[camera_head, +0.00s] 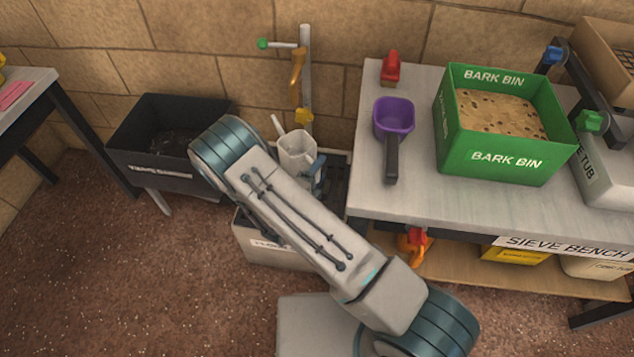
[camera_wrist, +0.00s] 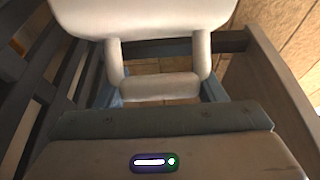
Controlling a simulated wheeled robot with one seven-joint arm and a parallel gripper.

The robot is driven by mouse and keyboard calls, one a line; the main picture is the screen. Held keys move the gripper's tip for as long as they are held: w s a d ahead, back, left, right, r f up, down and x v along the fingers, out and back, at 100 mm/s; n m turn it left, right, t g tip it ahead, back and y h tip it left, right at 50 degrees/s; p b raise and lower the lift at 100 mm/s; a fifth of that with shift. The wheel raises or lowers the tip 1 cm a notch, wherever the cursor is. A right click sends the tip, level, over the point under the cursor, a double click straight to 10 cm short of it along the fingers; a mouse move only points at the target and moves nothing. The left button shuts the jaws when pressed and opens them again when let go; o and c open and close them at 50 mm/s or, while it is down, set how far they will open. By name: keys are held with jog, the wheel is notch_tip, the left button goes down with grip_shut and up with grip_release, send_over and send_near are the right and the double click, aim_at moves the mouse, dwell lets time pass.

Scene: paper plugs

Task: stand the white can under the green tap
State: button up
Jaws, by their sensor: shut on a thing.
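The white can (camera_head: 296,150) is upright below the wall pipe in the head view, its thin spout pointing up and left. My gripper (camera_head: 318,174) is at its right side, mostly hidden behind my arm. In the wrist view, blue fingers of my gripper (camera_wrist: 160,92) are shut on the white can's handle (camera_wrist: 160,85), with its body (camera_wrist: 145,15) above. The green tap (camera_head: 263,43) is a green knob on a short arm left of the upright pipe, above and left of the can. I cannot tell whether the can's base touches the slats.
A pale trough (camera_head: 245,240) with a dark slatted top (camera_head: 335,180) surrounds the can's place. Orange (camera_head: 297,70) and yellow (camera_head: 304,116) fittings are on the pipe. A black bin (camera_head: 150,135) stands left. The bench (camera_head: 420,205), with a purple scoop (camera_head: 393,118) and green bin (camera_head: 515,160), stands close right.

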aim_at(318, 182)
jog(key=shift+f+b, duration=0.75)
jog(key=shift+f, duration=1.35)
jog(key=shift+f, duration=0.1)
jog(key=o, duration=1.1)
jog(key=shift+s+a, duration=0.1)
jog(key=p+v, duration=0.2)
jog(key=v, duration=0.9)
jog(key=shift+s+a+p, duration=0.2)
jog(key=shift+s+p, duration=0.1)
jog(key=shift+p, duration=0.1)
